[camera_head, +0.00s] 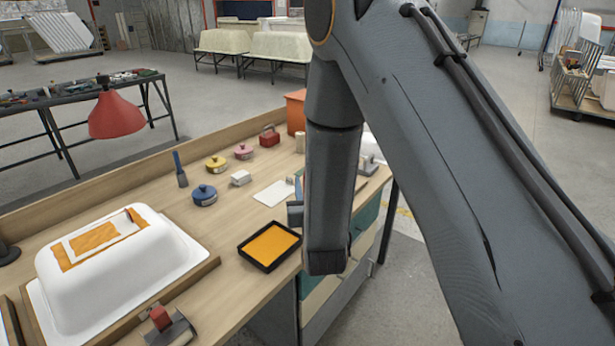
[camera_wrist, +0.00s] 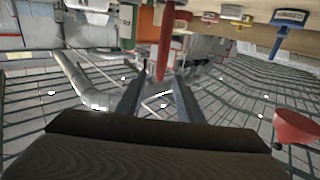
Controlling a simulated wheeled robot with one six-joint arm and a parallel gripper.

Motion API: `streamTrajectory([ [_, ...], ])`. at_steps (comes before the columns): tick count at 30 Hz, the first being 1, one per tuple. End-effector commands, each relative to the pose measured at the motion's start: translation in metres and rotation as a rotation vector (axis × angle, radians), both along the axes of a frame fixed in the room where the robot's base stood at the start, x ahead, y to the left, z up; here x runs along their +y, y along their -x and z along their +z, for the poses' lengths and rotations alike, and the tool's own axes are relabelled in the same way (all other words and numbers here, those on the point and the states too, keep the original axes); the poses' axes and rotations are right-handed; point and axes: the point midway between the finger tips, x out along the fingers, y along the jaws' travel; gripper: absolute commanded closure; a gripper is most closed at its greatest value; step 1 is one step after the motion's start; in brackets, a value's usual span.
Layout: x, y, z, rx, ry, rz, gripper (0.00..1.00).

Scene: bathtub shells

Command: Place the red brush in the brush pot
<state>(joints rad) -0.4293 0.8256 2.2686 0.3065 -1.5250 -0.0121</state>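A red tapered brush handle (camera_wrist: 164,45) shows at the upper middle of the wrist view, which looks upside down. Its narrow end points between the two fingertips of my gripper (camera_wrist: 158,80). The fingers are apart, with space on both sides of the red end, so my gripper looks open and not closed on it. In the head view my arm hides the gripper and the red brush. I cannot make out the brush pot for certain. A cream cylinder (camera_head: 300,142) stands at the bench's back right, partly behind my arm.
A green-handled item (camera_wrist: 127,28) stands close beside the red brush.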

Motion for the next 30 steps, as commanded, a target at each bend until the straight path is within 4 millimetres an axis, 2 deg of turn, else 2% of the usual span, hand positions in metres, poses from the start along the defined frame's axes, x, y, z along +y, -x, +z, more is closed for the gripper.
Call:
streamTrajectory([
  [5, -0.001, 0.01, 0.0, 0.0, 0.0, 0.0, 0.66],
  [12, -0.002, 0.009, 0.0, 0.005, 0.0, -0.001, 0.66],
  [16, -0.012, 0.005, -0.001, 0.073, -0.001, -0.008, 0.66],
  [20, -0.032, 0.004, -0.007, 0.229, 0.002, -0.02, 0.66],
  [23, -0.052, 0.013, -0.013, 0.38, 0.008, -0.026, 0.66],
  [26, -0.072, 0.03, -0.019, 0.53, 0.016, -0.032, 0.66],
  [30, -0.1, 0.066, -0.024, 0.742, 0.03, -0.041, 0.66],
])
